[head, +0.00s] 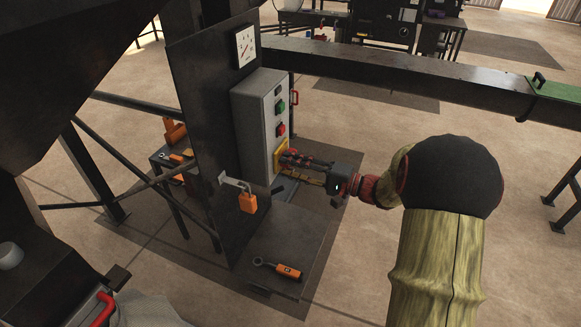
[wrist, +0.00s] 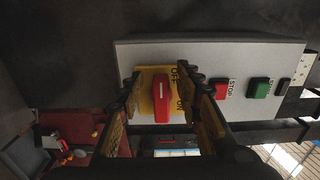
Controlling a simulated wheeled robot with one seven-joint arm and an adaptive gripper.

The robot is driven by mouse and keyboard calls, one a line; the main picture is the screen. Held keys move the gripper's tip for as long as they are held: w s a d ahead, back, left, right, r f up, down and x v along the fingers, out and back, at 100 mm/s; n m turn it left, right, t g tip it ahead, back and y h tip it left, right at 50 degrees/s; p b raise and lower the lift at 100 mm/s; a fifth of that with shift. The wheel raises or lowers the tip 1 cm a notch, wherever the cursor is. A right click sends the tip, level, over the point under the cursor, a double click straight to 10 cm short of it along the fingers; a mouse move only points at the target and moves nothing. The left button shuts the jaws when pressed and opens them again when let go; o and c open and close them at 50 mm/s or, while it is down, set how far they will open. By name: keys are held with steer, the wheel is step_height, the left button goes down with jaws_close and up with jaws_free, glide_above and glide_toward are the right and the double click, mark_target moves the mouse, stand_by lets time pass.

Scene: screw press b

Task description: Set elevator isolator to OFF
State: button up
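The isolator is a red handle (wrist: 161,98) on a yellow plate (wrist: 147,78) on the grey control box (wrist: 220,58). In the wrist view the handle stands upright in the picture, with the words OFF and ON on the plate to its right. My gripper (wrist: 162,92) is open, one finger on each side of the handle with gaps between. I cannot tell how deep the fingertips reach. In the head view my gripper (head: 286,160) is at the yellow plate (head: 280,150), low on the grey box (head: 252,115), and the handle is mostly hidden.
A red STOP button (wrist: 221,88) and a green button (wrist: 260,87) sit on the same box. An orange padlock (head: 248,202) hangs on a bracket left of my gripper. An orange-handled tool (head: 287,271) lies below. A dark beam (head: 390,75) runs behind.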

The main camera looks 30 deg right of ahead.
steer(key=v, duration=1.1)
steer(key=shift+s+d, duration=0.25)
steer(key=shift+s, duration=0.05)
